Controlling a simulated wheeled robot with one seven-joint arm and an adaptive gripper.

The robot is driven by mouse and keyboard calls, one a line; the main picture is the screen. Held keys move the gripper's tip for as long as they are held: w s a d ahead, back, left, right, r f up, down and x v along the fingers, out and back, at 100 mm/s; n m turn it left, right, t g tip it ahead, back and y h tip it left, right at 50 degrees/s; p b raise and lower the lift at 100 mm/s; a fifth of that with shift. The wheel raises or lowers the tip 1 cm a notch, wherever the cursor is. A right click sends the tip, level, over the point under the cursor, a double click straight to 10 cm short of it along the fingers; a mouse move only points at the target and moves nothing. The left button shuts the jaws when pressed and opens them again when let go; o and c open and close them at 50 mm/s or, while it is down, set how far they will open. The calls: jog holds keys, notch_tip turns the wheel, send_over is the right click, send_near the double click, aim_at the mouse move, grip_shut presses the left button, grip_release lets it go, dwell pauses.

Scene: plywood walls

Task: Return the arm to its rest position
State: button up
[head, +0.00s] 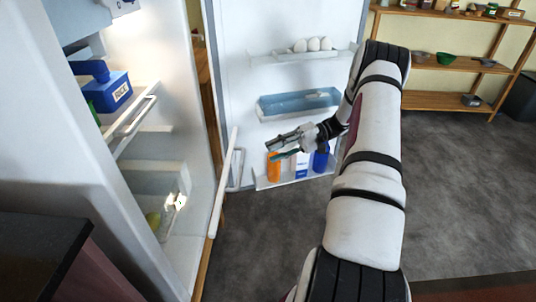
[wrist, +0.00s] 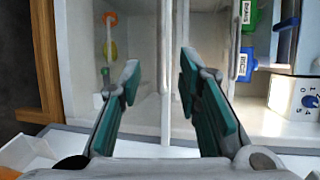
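My white arm reaches up and away in the head view and bends left at its far end. My gripper (head: 287,146) is in front of the open fridge door (head: 236,50), above the bottles on the door's lowest shelf. In the wrist view my gripper (wrist: 157,82) has its two teal-padded fingers spread apart, with nothing between them. It faces the fridge interior, seen beyond the fingertips.
The open fridge (head: 190,170) stands at the left. Its door carries eggs (head: 313,44), an orange bottle (head: 273,168) and a blue bottle (head: 321,160). A blue box (head: 112,92) sits inside. Wooden shelves (head: 445,63) stand at the back right. Grey floor (head: 460,200) is clear.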

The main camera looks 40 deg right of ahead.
dwell(0.6)
jog(key=s+a+r+n+g+h, duration=0.2)
jog(key=s+a+r+g+h, duration=0.2)
jog(key=a+r, duration=0.65)
jog(key=s+a+r+n+g+h, duration=0.2)
jog(key=s+a+r+g+h, duration=0.15)
jog(key=a+r, duration=0.75)
jog(key=s+a+r+h, duration=0.2)
jog(key=s+a+h, duration=0.2)
jog(key=s+a, duration=0.5)
jog(key=s+d+f+n+t+h, duration=0.1)
jog(key=s+f+t+h, duration=0.15)
jog(key=s, duration=1.05)
notch_tip(320, 180, up, 25)
jog(key=t+p, duration=0.3)
jog(key=p, duration=2)
jog(key=shift+w+d+h, duration=0.15)
jog(key=shift+d+h, duration=0.15)
